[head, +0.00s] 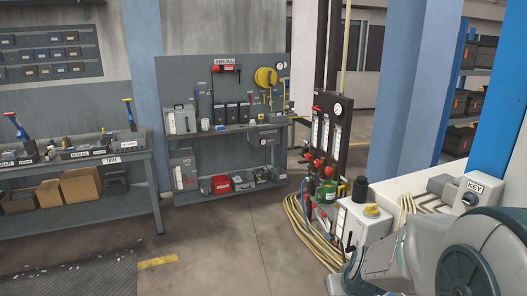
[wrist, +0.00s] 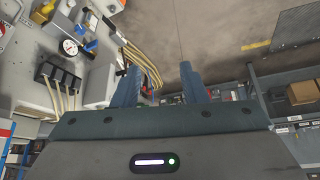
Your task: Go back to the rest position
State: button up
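My gripper (wrist: 160,70) shows in the wrist view, with its two blue-grey fingers standing well apart. Nothing is between them; floor and hoses show behind the gap. In the head view my grey arm links fill the lower right corner, and my gripper is out of that view. The wrist picture looks upside down, with the floor at the top and the shelving low down.
A white machine housing with a KEY box (head: 473,193) stands close to my arm at the right. A workbench (head: 75,164) is at the left. The floor in the middle (head: 225,240) is clear.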

jog(key=s+a+r+g, duration=0.1)
jog(key=s+a+r, duration=0.1)
jog(key=s+r, duration=0.2)
jog(key=s+a+r+g, duration=0.1)
jog(key=s+r, duration=0.3)
jog(key=s, duration=0.7)
jog(key=shift+s+a+r+m+g, duration=0.3)
jog(key=shift+a+g, duration=0.1)
jog(key=shift+a, duration=0.3)
jog(key=shift+a, duration=0.1)
